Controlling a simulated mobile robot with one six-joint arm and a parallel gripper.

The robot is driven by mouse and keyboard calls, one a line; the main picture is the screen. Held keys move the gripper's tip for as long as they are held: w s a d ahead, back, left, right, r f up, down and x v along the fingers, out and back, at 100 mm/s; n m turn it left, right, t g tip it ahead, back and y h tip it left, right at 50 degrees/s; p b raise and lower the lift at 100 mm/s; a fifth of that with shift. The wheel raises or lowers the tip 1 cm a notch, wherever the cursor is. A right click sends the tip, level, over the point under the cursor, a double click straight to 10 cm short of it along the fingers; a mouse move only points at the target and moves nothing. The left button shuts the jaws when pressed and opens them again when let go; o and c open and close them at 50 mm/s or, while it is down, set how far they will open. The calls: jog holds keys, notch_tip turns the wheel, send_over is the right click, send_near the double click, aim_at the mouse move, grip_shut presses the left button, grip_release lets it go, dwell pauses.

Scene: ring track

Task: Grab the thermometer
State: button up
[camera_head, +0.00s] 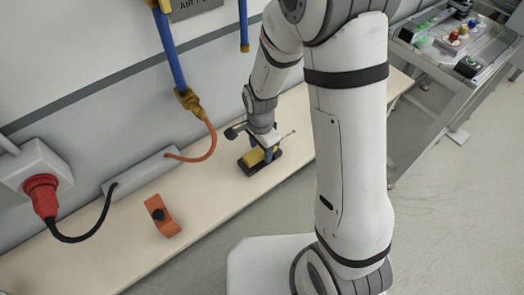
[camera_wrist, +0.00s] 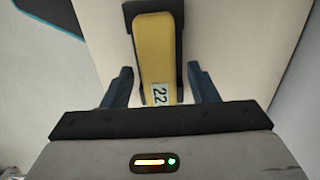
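The thermometer seems to be the yellow device with a dark base and a small display reading 22. In the wrist view this yellow thermometer (camera_wrist: 158,45) lies between the two blue fingers of my gripper (camera_wrist: 160,88). The fingers are apart, with a gap on each side of it. In the head view the thermometer (camera_head: 253,157) is on the pale bench, directly under my gripper (camera_head: 264,150). The arm and gripper hide part of it.
The pale bench (camera_head: 215,185) runs along the wall. An orange object (camera_head: 162,215) and a grey power strip (camera_head: 143,172) with cables are to the left. A red plug (camera_head: 42,190) sits in a wall box. A console (camera_head: 462,45) stands at the upper right.

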jog(key=c, duration=1)
